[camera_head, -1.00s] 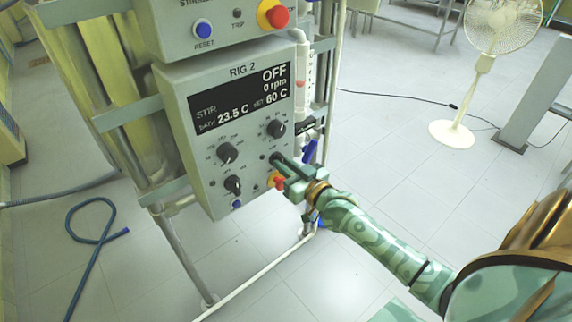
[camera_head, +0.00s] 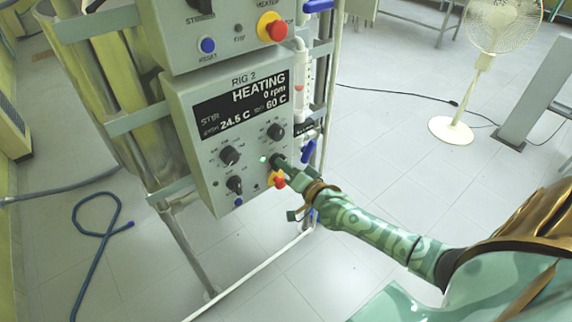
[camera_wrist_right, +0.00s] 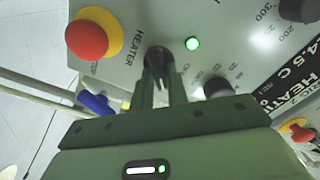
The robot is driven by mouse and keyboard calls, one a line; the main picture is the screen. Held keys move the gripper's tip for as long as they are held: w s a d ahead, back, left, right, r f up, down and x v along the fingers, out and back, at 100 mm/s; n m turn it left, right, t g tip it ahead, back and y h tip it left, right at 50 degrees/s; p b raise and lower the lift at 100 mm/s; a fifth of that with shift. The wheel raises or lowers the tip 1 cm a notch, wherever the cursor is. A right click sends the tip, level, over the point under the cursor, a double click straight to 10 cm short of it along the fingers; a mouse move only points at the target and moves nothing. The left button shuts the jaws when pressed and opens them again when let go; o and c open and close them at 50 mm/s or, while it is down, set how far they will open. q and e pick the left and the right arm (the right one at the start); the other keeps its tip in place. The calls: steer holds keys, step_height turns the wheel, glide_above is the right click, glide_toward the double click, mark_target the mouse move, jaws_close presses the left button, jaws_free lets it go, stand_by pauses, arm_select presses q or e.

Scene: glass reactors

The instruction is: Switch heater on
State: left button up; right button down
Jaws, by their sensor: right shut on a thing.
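The RIG 2 control box (camera_head: 210,165) hangs on the frame in the head view. Its display (camera_head: 240,105) reads HEATING, 0 rpm, 24.5 C and set 60 C. My right gripper (camera_head: 279,162) reaches the lower right of the panel. In the right wrist view its fingers (camera_wrist_right: 159,90) are shut on the black heater switch (camera_wrist_right: 157,60), beside the HEATER label. A green lamp (camera_wrist_right: 193,43) glows beside the switch; it also shows in the head view (camera_head: 263,158). The fingers hide part of the switch. My left gripper is out of view.
A red button on a yellow collar (camera_wrist_right: 87,38) sits close beside the switch. Black knobs (camera_head: 229,155) are on the panel, and blue valve handles (camera_head: 308,151) are at its right. A white fan (camera_head: 452,130) stands on open floor.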

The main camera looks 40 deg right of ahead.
steer(key=shift+m, duration=0.9)
steer(key=c, duration=1.4)
jaws_free()
steer(key=shift+d, duration=0.1)
steer(key=s+p, duration=0.1)
steer(key=s, duration=0.4)
steer(key=s+d+p, duration=0.1)
steer(key=s, duration=0.4)
steer(key=s+p, duration=0.1)
steer(key=s, duration=0.5)
steer(key=shift+s+d, duration=0.1)
steer(key=shift+d, duration=0.05)
